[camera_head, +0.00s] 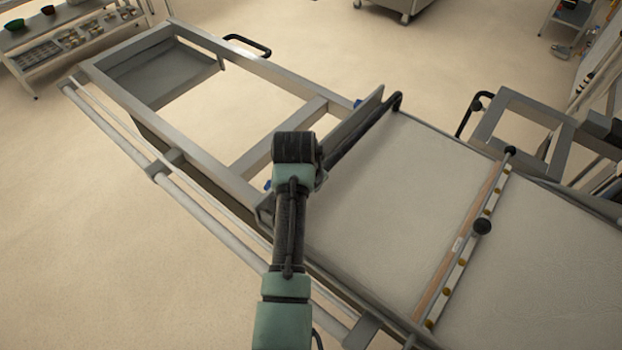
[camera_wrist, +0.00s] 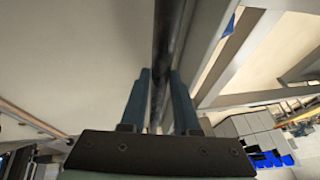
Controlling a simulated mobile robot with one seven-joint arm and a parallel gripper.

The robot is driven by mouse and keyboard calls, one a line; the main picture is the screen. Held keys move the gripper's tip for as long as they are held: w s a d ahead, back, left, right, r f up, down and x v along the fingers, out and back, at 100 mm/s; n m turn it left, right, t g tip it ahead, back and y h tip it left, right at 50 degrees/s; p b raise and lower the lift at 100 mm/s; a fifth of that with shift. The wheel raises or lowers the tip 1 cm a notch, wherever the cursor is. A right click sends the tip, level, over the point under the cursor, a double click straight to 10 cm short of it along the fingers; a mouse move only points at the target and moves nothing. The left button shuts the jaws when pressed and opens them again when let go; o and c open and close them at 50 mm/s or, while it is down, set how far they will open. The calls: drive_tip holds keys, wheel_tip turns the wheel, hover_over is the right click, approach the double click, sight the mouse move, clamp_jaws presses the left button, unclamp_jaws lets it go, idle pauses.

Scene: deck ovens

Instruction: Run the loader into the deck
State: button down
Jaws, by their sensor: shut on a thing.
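The loader is a long grey metal frame (camera_head: 150,125) with a pale flat belt surface (camera_head: 385,195) on its right part. A black handle bar (camera_head: 368,128) runs across the belt's near-left end, beside an upright grey plate (camera_head: 362,110). In the wrist view, my gripper (camera_wrist: 160,100) has its two dark fingers on either side of the black bar (camera_wrist: 167,35), shut on it. In the head view, my wrist hides the fingers and part of the bar. The deck opening is not clearly visible in either view.
A strip with black knobs (camera_head: 462,255) lies across the belt. A white side rail (camera_head: 205,215) runs along the loader's left side. A shelf with bowls (camera_head: 65,40) stands at the upper left. Another metal frame (camera_head: 525,115) is at the right. Open floor (camera_head: 90,250) lies left.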

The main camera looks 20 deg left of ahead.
drive_tip(key=shift+s+d+f, duration=0.15)
drive_tip(key=shift+d+f, duration=0.1)
drive_tip(key=shift+d, duration=0.15)
drive_tip(key=c, duration=0.7)
unclamp_jaws()
drive_tip(key=shift+r, duration=0.1)
drive_tip(key=shift+o, duration=0.2)
drive_tip(key=shift+r, duration=0.1)
drive_tip(key=shift+a, duration=0.15)
drive_tip(key=shift+r, duration=0.35)
drive_tip(key=b+v, duration=0.2)
drive_tip(key=v, duration=1)
drive_tip(key=shift+s+b, duration=0.15)
drive_tip(key=shift+b, duration=0.2)
